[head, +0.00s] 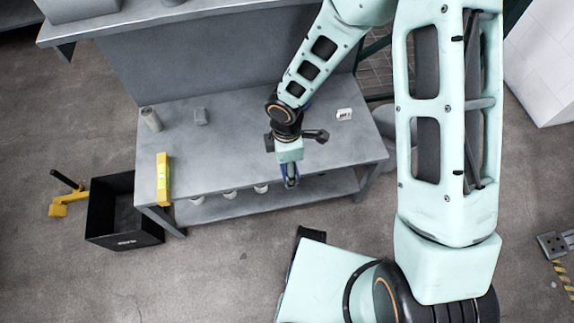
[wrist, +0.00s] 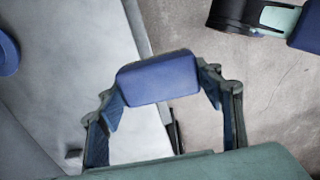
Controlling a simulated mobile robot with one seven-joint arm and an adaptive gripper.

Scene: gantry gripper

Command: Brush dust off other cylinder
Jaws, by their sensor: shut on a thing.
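My gripper (head: 291,181) is over the front edge of the grey table (head: 240,150), right of its middle. In the wrist view its two fingers (wrist: 160,84) are closed on the sides of a blue block-like thing (wrist: 158,74). It may be the brush's handle; no bristles show. A grey cylinder (head: 150,119) stands upright at the table's back left, well away from my gripper. Several pale cylinders (head: 229,194) show low under the table's front edge, partly hidden by the tabletop. Dust cannot be made out on any of them.
A yellow level (head: 163,180) lies at the table's left edge. A black bin (head: 121,231) stands on the floor at left. The tabletop's middle is clear.

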